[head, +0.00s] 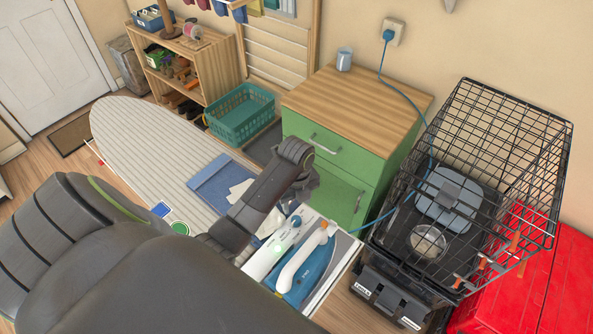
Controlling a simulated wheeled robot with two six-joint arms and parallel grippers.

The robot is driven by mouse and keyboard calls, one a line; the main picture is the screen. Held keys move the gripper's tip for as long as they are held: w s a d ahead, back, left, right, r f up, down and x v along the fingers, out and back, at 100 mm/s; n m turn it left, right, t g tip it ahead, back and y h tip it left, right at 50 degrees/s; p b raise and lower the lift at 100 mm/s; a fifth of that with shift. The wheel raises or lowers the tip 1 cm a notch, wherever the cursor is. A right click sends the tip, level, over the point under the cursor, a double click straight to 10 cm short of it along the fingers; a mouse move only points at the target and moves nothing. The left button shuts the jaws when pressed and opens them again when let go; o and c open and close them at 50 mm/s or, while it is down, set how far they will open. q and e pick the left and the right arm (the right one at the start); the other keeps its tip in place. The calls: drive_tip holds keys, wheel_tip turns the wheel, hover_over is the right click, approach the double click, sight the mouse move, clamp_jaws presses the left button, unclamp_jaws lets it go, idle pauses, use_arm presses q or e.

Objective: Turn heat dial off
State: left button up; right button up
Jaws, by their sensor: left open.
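A blue and white iron (308,268) lies on a pale rest at the near right end of the striped ironing board (150,140). Its white handle runs lengthwise on top. Beside it on the left is a white strip with a green glow. A small blue round part (296,221) shows at the far end of this strip; I cannot tell if it is the heat dial. My left gripper (292,203) is open, pointing down just beyond the iron, with its fingertips partly hidden by my arm. My right gripper is out of view.
A green cabinet (335,175) with a wooden top stands behind the iron. A blue cord (408,88) runs from a wall outlet down towards the iron. A folded blue cloth (215,183) lies on the board.

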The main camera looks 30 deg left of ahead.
sight(296, 219)
use_arm(q)
wheel_tip(296, 219, down, 8)
drive_tip(key=shift+f+p, duration=0.15)
drive_tip(key=shift+p, duration=0.15)
drive_tip(key=c, duration=1)
drive_tip(key=shift+o, duration=0.2)
